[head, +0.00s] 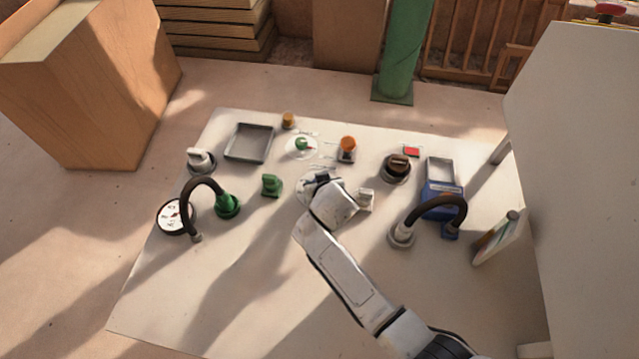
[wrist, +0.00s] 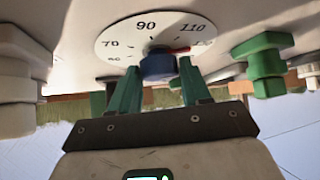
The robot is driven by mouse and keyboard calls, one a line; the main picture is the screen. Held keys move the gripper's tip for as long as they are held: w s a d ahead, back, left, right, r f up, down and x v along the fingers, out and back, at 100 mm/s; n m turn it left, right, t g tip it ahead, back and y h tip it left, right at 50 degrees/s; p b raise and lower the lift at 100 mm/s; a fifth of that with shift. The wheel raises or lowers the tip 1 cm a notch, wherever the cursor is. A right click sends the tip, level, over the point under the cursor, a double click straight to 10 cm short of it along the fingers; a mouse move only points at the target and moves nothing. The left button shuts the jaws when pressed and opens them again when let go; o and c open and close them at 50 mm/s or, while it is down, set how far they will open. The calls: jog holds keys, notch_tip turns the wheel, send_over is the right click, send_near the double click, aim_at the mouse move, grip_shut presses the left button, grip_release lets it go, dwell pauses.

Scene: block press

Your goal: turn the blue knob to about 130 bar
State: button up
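The blue knob (wrist: 158,66) sits at the centre of a round white dial (wrist: 152,32) in the wrist view. The dial's printed numbers include 70, 90 and 110, with a fainter mark further right. A red pointer (wrist: 181,49) reaches right, past 110, toward that faint last mark. My gripper (wrist: 160,70) has one green finger on each side of the knob, close against it, and appears shut on it. In the head view my gripper (head: 328,196) is over the dial (head: 312,182), hiding the knob and most of the face.
A white block (head: 366,199) stands just right of my gripper and a green knob (head: 271,185) to its left. A gauge (head: 174,216), black hoses, a tray (head: 249,143) and a blue device (head: 441,199) surround them. The front of the panel (head: 230,310) is clear.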

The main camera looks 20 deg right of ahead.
jog(key=o, duration=0.4)
jog(key=shift+c, duration=0.2)
jog(key=shift+r, duration=0.15)
jog(key=v, duration=1)
jog(key=shift+s+r+p, duration=0.15)
jog(key=shift+s+p, duration=0.15)
jog(key=shift+p, duration=0.1)
jog(key=s+d+g, duration=0.1)
jog(key=s+d, duration=0.1)
jog(key=s, duration=0.2)
jog(key=s+d+f+g, duration=0.1)
jog(key=s+d, duration=0.1)
jog(key=s, duration=0.2)
jog(key=s+d+f+g, duration=0.1)
jog(key=s+d, duration=0.1)
jog(key=s, duration=0.2)
jog(key=shift+s+d+f+g, duration=0.25)
jog(key=shift+d+g, duration=0.05)
jog(key=shift+d, duration=0.05)
jog(key=s+d+n+g, duration=0.1)
jog(key=s+g, duration=0.1)
jog(key=s, duration=0.6)
jog(key=s+d+r+g+y, duration=0.1)
jog(key=s+g, duration=0.1)
jog(key=s, duration=0.6)
jog(key=shift+d+r+n+y, duration=0.3)
jog(key=shift+d+n, duration=0.05)
jog(key=shift+n, duration=0.05)
